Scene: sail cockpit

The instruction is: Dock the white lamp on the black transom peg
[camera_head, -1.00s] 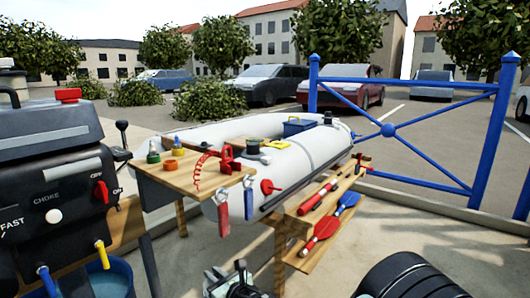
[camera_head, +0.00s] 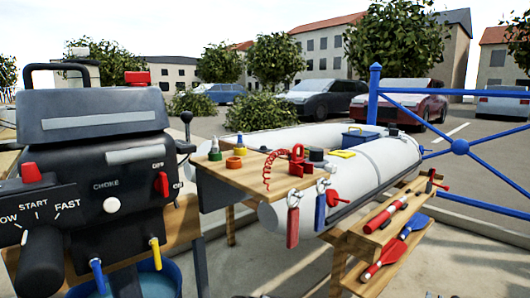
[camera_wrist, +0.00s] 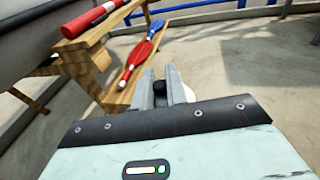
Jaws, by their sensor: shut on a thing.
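My gripper (camera_wrist: 161,84) shows in the wrist view with its two grey fingers shut on a small dark piece. A rounded white part (camera_wrist: 187,95) shows beside the right finger; it looks like the white lamp, mostly hidden by my gripper. In the head view my gripper is not clearly visible. A short black post (camera_head: 391,132) stands at the far end of the grey inflatable boat (camera_head: 290,139). A black cylinder (camera_head: 316,155) stands by the near wooden board. I cannot tell which one is the transom peg. My gripper is apart from both.
The wooden board (camera_head: 240,172) carries small bottles, an orange ring and a red coiled cord. Red and blue tags hang from its edge. A wooden shelf (camera_head: 350,243) with red and blue tools stands right of it. An engine panel (camera_head: 90,170) fills the left. Blue railings stand right.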

